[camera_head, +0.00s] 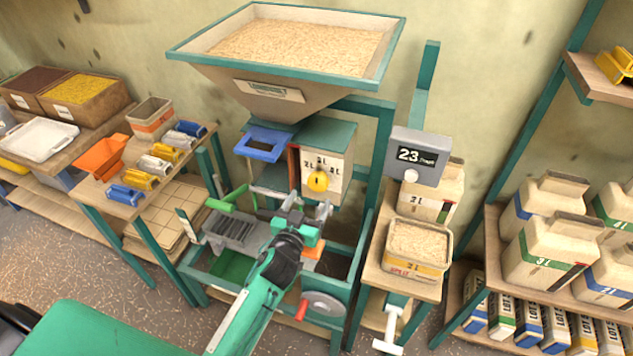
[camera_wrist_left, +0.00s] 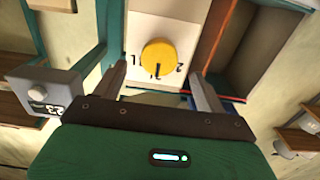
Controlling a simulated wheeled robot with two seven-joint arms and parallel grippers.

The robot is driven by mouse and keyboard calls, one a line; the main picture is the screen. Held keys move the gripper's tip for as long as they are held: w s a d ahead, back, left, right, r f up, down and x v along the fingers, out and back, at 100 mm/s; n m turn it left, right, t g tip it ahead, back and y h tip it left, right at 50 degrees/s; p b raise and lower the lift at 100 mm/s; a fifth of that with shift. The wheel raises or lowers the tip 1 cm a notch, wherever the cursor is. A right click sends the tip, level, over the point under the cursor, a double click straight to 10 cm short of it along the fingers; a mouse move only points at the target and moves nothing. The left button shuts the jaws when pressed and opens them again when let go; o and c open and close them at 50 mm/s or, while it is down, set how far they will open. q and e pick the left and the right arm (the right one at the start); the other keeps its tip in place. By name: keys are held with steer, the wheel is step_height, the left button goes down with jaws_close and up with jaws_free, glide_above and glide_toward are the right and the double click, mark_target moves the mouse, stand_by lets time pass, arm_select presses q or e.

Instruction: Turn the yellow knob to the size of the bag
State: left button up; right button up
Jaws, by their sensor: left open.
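The yellow knob (camera_head: 318,181) sits on the front of a white box under the hopper, with size marks around it. In the left wrist view, the knob (camera_wrist_left: 158,50) shows a dark line that points toward the middle mark; the marks are too small to read surely. My left gripper (camera_head: 292,212) is open, below and in front of the knob. In the wrist view its fingers (camera_wrist_left: 158,78) stand apart on either side of the knob, and I cannot tell whether they touch it. An open bag (camera_head: 415,268), seemingly marked 2 L, stands full of grain at the right. My right gripper is not in view.
The hopper (camera_head: 280,88) of grain is above the knob box. A blue frame (camera_head: 262,145) and a green-handled lever (camera_head: 222,205) are left of it. A grey scale display (camera_head: 415,157) reads 23. Shelves with bags (camera_head: 550,240) stand at the right.

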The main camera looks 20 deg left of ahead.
mark_target(317, 186)
arm_select(q)
steer(key=w+p, duration=0.1)
steer(key=w, duration=0.4)
steer(key=shift+w+d+r, duration=0.1)
steer(key=shift+r, duration=0.05)
steer(key=shift+w, duration=0.5)
steer(key=c, duration=1)
steer(key=shift+o, duration=0.2)
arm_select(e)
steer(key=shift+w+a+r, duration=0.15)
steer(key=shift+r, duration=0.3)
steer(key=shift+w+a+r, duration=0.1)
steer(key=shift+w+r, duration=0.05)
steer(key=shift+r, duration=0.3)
